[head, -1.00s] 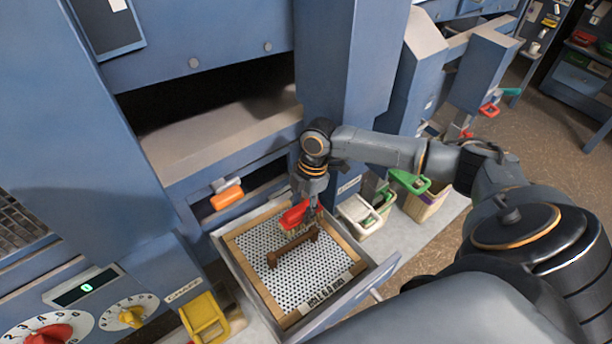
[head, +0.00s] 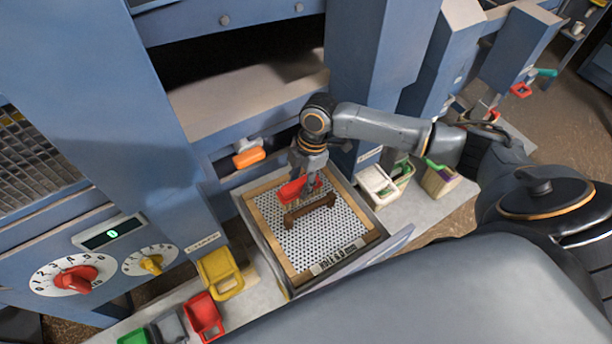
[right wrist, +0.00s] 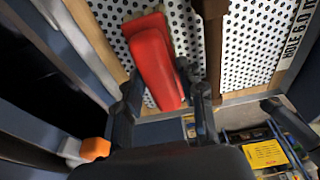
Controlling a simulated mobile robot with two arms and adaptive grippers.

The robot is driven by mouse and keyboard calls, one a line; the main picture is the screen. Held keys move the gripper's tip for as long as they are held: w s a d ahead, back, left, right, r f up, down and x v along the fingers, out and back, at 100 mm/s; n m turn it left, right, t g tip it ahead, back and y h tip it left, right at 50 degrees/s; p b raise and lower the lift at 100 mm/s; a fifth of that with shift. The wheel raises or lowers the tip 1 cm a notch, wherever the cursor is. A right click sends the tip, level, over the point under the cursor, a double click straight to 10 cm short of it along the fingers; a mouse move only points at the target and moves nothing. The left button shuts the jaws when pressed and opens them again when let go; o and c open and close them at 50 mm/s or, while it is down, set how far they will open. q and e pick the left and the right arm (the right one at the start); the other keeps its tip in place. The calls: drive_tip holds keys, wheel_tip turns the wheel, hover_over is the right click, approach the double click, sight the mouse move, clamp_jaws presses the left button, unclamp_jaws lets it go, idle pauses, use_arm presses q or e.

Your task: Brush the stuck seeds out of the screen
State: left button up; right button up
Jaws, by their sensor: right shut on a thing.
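The screen is a white plate with dark holes (head: 325,238) in a wooden frame (head: 272,240), set in a pulled-out drawer. It also fills the top of the right wrist view (right wrist: 262,45). A brown bar (head: 311,207) lies across it. My right gripper (head: 305,184) is shut on a red brush (head: 291,190) over the screen's back part, beside the bar. The brush's red body (right wrist: 153,62) shows in the right wrist view, with a tan edge under it. Whether it touches the plate is unclear. Stuck seeds are too small to make out. My left gripper is out of view.
The blue cabinet has an orange handle (head: 249,158) behind the drawer. White (head: 376,184) and green bins stand right of the drawer. A yellow bin (head: 220,275) and a red bin (head: 204,316) stand left of it. Dials (head: 76,278) are at the left.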

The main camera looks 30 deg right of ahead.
sight(280, 197)
drive_tip(key=shift+a+r, duration=0.2)
drive_tip(key=shift+a, duration=1.3)
drive_tip(key=shift+a+r, duration=0.15)
drive_tip(key=shift+a, duration=1.35)
drive_tip(key=shift+s+a, duration=0.15)
drive_tip(key=shift+a, duration=1.4)
drive_tip(key=shift+w, duration=0.3)
drive_tip(key=shift+w+d, duration=0.15)
drive_tip(key=shift+d, duration=0.9)
drive_tip(key=shift+d+f, duration=0.2)
drive_tip(key=shift+d, duration=1.75)
drive_tip(key=shift+d+f, duration=0.25)
drive_tip(key=shift+d, duration=1.75)
drive_tip(key=shift+d+f, duration=0.2)
drive_tip(key=shift+d, duration=1.75)
drive_tip(key=shift+w+d, duration=0.1)
drive_tip(key=shift+d, duration=1.35)
drive_tip(key=shift+r, duration=0.1)
drive_tip(key=shift+a, duration=0.15)
